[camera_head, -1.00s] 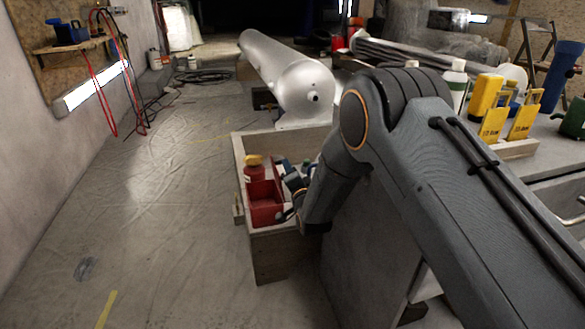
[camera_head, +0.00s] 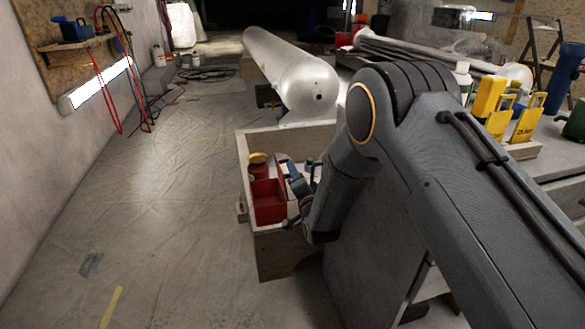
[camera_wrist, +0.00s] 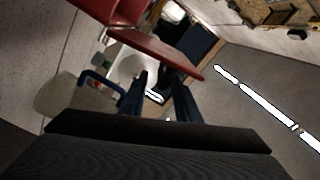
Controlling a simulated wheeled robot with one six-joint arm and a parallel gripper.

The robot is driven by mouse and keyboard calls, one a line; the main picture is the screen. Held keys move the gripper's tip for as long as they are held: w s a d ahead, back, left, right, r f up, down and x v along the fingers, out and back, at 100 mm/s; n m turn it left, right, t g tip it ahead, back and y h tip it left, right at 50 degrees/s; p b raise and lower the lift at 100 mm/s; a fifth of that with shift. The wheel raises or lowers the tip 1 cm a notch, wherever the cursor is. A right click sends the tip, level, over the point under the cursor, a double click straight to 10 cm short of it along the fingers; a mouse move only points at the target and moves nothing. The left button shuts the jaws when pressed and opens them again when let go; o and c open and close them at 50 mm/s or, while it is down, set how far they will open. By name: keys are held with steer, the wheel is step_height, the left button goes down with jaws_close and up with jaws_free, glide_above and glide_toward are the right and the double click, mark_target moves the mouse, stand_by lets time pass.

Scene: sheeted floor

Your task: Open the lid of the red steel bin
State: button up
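The red steel bin (camera_head: 269,205) sits in a wooden crate at the middle of the head view. A red panel rises at its back right, and I cannot tell for sure whether this is the lid. In the wrist view a large flat red panel (camera_wrist: 138,32) slants across the top, beyond the fingers. My gripper (camera_wrist: 160,98) shows two dark blue fingers with a gap between them, open and with nothing seen between. In the head view the gripper is at the bin's right side, partly hidden by my arm. Contact with the bin cannot be told.
The wooden crate (camera_head: 275,254) has low walls around the bin. A large silver tank (camera_head: 305,80) lies beyond. A workbench with yellow items (camera_head: 489,97) is at right. The sheeted floor at left is mostly clear.

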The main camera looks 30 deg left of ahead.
steer(key=shift+p+v, duration=0.65)
steer(key=shift+v, duration=1.75)
